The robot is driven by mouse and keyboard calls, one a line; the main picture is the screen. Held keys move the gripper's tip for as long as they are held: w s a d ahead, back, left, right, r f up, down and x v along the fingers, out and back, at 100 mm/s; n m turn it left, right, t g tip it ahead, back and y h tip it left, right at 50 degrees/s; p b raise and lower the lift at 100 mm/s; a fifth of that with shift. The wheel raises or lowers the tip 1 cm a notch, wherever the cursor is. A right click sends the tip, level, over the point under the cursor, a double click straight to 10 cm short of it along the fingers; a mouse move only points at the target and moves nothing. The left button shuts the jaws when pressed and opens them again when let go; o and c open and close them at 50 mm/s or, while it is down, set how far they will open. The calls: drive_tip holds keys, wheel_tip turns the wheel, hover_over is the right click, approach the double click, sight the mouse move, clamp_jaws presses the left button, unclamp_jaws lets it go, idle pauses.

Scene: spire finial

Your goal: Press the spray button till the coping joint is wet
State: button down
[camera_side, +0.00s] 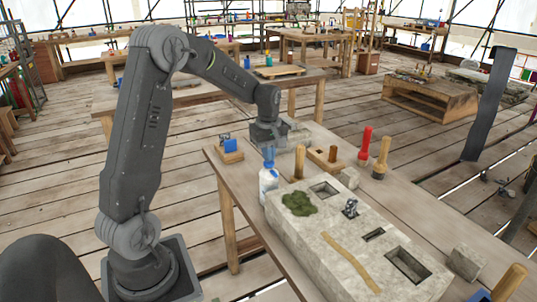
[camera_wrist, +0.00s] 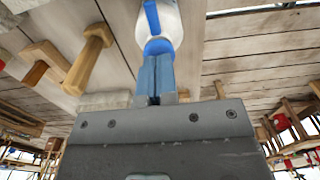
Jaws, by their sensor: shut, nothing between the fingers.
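The spray bottle (camera_side: 268,183), white with blue parts, stands upright at the near edge of the bench, beside the stone block (camera_side: 310,262). In the wrist view the bottle (camera_wrist: 172,22) shows at the top. My gripper (camera_side: 268,150) points down over the bottle's top. In the wrist view its fingers (camera_wrist: 156,78) are together, with nothing between them, right at the blue head. The fingers hide the button, so I cannot tell whether it is pressed down. A tan strip (camera_side: 350,262) runs across the stone block and looks like the joint; wetness cannot be told.
Green moss (camera_side: 299,203) and rectangular pockets (camera_side: 408,265) mark the block, with a small dark metal piece (camera_side: 350,208) on top. Red-handled (camera_side: 364,145) and wooden-handled (camera_side: 381,158) tools stand behind. A blue item on a wooden stand (camera_side: 230,148) sits left of my gripper.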

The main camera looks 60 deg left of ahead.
drive_tip(key=shift+f, duration=0.25)
drive_tip(key=shift+f, duration=0.85)
wheel_tip(320, 180, up, 14)
drive_tip(key=shift+r, duration=0.2)
idle(0.3)
